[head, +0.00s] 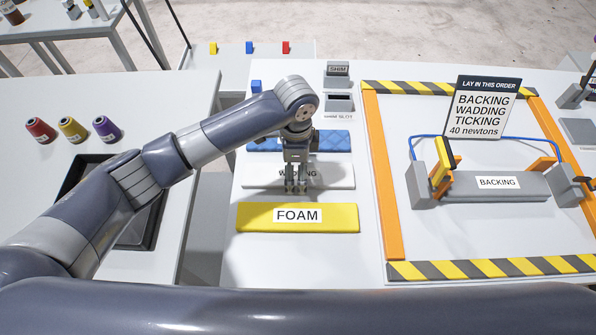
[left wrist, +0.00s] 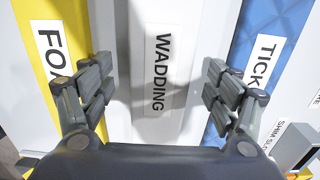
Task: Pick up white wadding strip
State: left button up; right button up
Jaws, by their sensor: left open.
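The white wadding strip (head: 336,177) lies flat on the white table, between the yellow foam strip (head: 255,217) and the blue ticking strip (head: 332,142). My left gripper (head: 296,189) points down over the middle of the wadding and hides part of its label. In the left wrist view the wadding strip (left wrist: 159,110) runs between the two spread fingers of my left gripper (left wrist: 160,88), with a gap on each side. The gripper is open and holds nothing. Whether the fingertips reach down beside the strip is hard to tell. My right gripper is not in view.
Right of the strips, an orange frame (head: 380,170) with striped edges holds a grey backing piece (head: 480,187) between clamps. An order sign (head: 482,107) stands behind it. A shim block (head: 337,75) and slot are at the back. Thread cones (head: 73,129) stand on the left table.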

pick_arm(q)
jog(key=shift+f, duration=0.55)
jog(key=shift+c, duration=0.3)
jog(key=c, duration=0.8)
jog(key=shift+r, duration=0.1)
jog(key=shift+c, duration=0.2)
